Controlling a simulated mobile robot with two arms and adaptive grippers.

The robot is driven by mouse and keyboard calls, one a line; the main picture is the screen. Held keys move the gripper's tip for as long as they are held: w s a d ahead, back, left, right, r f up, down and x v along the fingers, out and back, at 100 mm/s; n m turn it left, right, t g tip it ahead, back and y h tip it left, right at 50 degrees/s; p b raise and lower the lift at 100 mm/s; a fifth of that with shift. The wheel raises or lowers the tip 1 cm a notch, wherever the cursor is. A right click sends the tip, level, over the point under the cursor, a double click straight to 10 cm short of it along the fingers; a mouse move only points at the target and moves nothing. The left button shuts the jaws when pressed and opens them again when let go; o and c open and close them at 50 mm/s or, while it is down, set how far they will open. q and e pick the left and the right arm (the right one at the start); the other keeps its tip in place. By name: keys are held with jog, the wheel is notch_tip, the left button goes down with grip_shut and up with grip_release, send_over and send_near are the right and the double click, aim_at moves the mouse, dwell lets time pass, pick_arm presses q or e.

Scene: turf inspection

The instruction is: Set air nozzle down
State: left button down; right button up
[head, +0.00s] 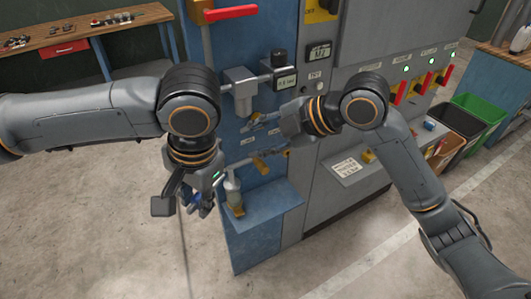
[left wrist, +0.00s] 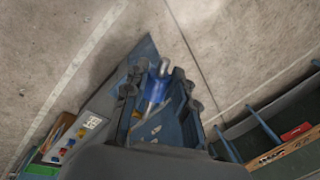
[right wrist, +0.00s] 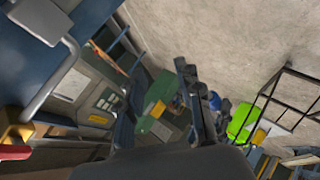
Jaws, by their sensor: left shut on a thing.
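The air nozzle, a blue piece with a metallic part, is between the fingers of my left gripper (left wrist: 160,98). It shows in the left wrist view (left wrist: 156,88). In the head view my left gripper (head: 196,202) points down, left of the small blue shelf (head: 275,203) on the panel, and largely hides the nozzle. My right gripper (head: 275,124) is in front of the blue panel (head: 225,70), near a small blue and yellow fitting (head: 258,121). Its finger gap is unclear; a blue patch shows by its fingers in the right wrist view (right wrist: 205,100).
A bottle (head: 232,188) stands on the small shelf below a pipe with a yellow-tipped fitting (head: 262,165). A regulator with a gauge (head: 285,82) juts from the panel. Green and black bins (head: 480,113) stand at right, a workbench (head: 80,38) at back left. The left floor is clear.

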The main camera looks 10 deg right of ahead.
aim_at(224, 176)
pick_arm(q)
jog(key=shift+s, duration=0.1)
pick_arm(e)
jog(key=s+r+n+h, duration=0.1)
jog(key=s+r+n, duration=0.4)
jog(key=s, duration=0.4)
jog(key=shift+n+g, duration=0.4)
jog(key=x, duration=1.2)
jog(key=shift+f, duration=0.5)
grip_shut()
pick_arm(q)
jog(key=c, duration=1)
grip_release()
